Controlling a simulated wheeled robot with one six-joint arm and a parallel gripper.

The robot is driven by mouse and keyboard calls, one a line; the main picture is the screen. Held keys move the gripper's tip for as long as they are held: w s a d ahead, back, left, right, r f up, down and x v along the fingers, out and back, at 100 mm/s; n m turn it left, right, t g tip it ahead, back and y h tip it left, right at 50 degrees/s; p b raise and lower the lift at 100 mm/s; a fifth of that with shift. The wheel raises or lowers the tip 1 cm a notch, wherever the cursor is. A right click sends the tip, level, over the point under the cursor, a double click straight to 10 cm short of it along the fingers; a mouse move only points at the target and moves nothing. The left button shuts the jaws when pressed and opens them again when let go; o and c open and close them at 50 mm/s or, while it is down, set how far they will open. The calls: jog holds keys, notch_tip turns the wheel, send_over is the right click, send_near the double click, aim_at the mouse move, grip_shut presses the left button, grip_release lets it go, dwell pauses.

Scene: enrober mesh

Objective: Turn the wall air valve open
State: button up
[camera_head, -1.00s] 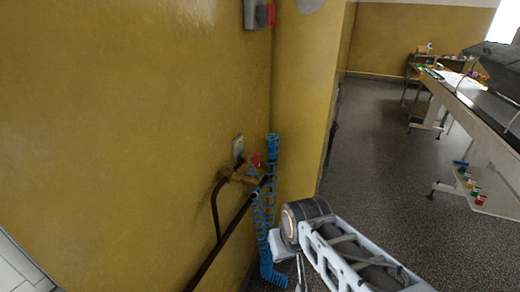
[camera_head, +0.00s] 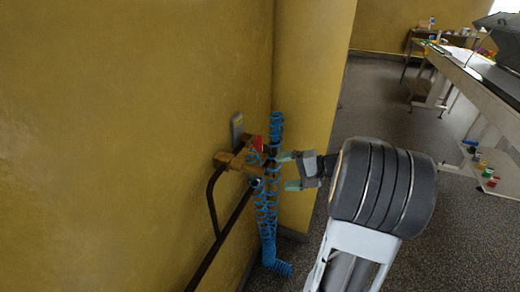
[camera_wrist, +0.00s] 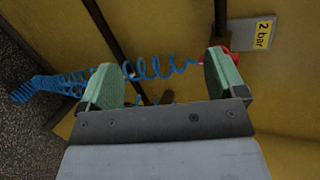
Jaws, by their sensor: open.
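The wall air valve (camera_head: 236,160) is a brass fitting on the yellow wall with a small red handle (camera_head: 258,144). In the wrist view the red handle (camera_wrist: 222,56) shows just beyond the right fingertip, partly hidden by it. My gripper (camera_head: 287,170) is open and empty, to the right of the valve, with its fingers pointing at it. In the wrist view my gripper (camera_wrist: 165,80) has its green fingers spread wide. I cannot tell whether a finger touches the handle.
A blue coiled hose (camera_head: 266,215) hangs beside the valve and crosses between my fingers in the wrist view. Dark pipes (camera_head: 222,238) run down the wall. A "2 bar" plate (camera_wrist: 262,35) is beside the handle.

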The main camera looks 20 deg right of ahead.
aim_at(260, 144)
jog(key=w+d+r+t+y, duration=0.1)
jog(key=w+d+r+t, duration=0.1)
jog(key=d+r+t, duration=0.25)
jog(key=x, duration=0.8)
jog(key=p+x, duration=0.1)
jog(key=x, duration=0.3)
jog(key=shift+w+d+f, duration=0.15)
jog(key=shift+w+f, duration=0.1)
jog(key=shift+w, duration=0.2)
jog(key=shift+t, duration=0.25)
jog(key=c, duration=0.9)
